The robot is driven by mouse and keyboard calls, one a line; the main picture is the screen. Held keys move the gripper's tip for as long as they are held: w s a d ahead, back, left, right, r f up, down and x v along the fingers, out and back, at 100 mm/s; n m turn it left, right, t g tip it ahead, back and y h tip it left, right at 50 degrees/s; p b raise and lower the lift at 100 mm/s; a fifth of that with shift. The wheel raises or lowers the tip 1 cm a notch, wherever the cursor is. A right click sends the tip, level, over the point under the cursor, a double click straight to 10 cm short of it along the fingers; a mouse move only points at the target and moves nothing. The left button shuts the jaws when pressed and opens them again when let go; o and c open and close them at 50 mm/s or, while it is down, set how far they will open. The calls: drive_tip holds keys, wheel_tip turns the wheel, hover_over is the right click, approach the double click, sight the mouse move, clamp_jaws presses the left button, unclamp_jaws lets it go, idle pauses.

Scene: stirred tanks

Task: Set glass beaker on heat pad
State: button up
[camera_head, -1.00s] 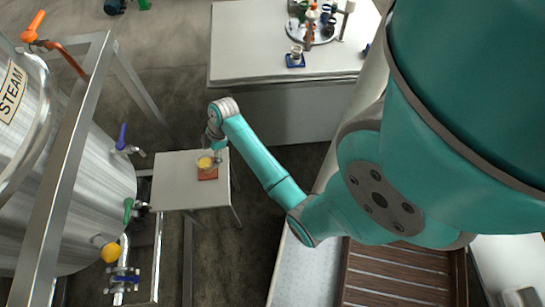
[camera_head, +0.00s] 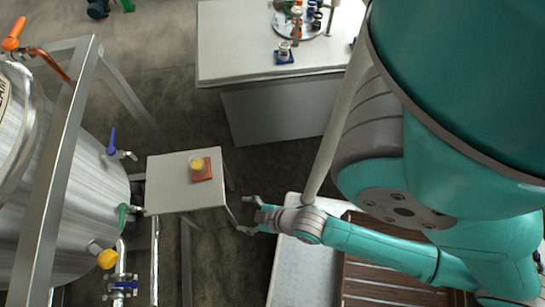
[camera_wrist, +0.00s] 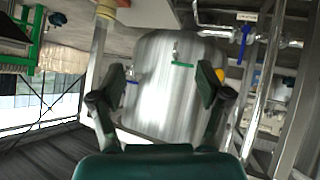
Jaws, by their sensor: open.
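A glass beaker (camera_head: 197,164) with yellow contents stands upright on the small grey side table. It is over the upper left part of an orange-brown square pad (camera_head: 204,175); its rim appears to reach past the pad's left edge, and I cannot tell whether its whole base is on the pad. My gripper (camera_head: 246,215) is open and empty, to the lower right of the side table and clear of the beaker. In the wrist view my gripper's spread fingers (camera_wrist: 160,88) have nothing between them; beaker and pad do not show there.
The side table (camera_head: 173,194) has bare room left of the pad. A steel tank (camera_head: 60,190) with valves and a metal frame stands at left. A larger bench (camera_head: 235,45) behind carries a round rack of bottles and a small vessel on a blue pad (camera_head: 284,58).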

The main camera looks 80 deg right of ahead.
drive_tip(key=s+a+r+t, duration=0.1)
drive_tip(key=s+r, duration=0.3)
drive_tip(key=r, duration=0.5)
drive_tip(key=s+a+r+m+t+y, duration=0.1)
drive_tip(key=s+a+r+t, duration=0.1)
drive_tip(key=r, duration=0.7)
drive_tip(key=shift+s+a+m+t, duration=0.15)
drive_tip(key=shift+s+m+t, duration=0.15)
drive_tip(key=shift+s+t, duration=0.7)
drive_tip(key=shift+s+g, duration=0.2)
drive_tip(key=shift+g, duration=0.1)
